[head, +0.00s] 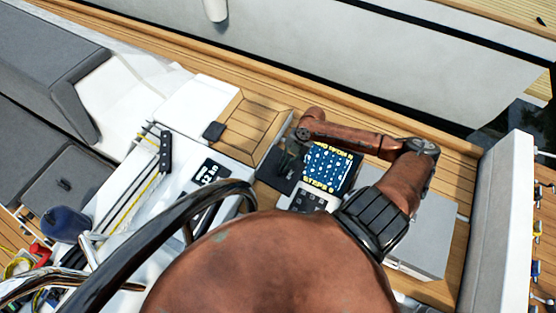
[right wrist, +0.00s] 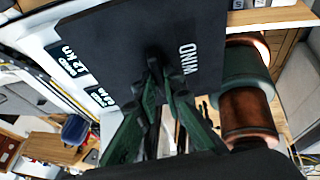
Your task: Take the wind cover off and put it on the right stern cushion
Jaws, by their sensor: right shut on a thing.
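The wind cover (right wrist: 120,50) is a flat black panel with "WIND" lettering, filling the upper middle of the right wrist view. My right gripper (right wrist: 162,85) is shut on it, with dark green fingers at the knob-like middle of its face. In the head view the right gripper (head: 293,158) is over the console, and the dark cover (head: 270,178) shows partly behind it, left of a lit screen. I cannot tell whether the cover still touches the console. Pale grey padding (head: 495,220) stands at the right; whether it is the right stern cushion is unclear. My left gripper is not in view.
The lit screen (head: 328,166) and two small displays (head: 208,172) are close to the gripper. A black steering wheel rim (head: 165,235) curves across the lower left. Dark grey cushions (head: 50,50) lie upper left. A grey box-like surface (head: 425,235) lies right of my arm.

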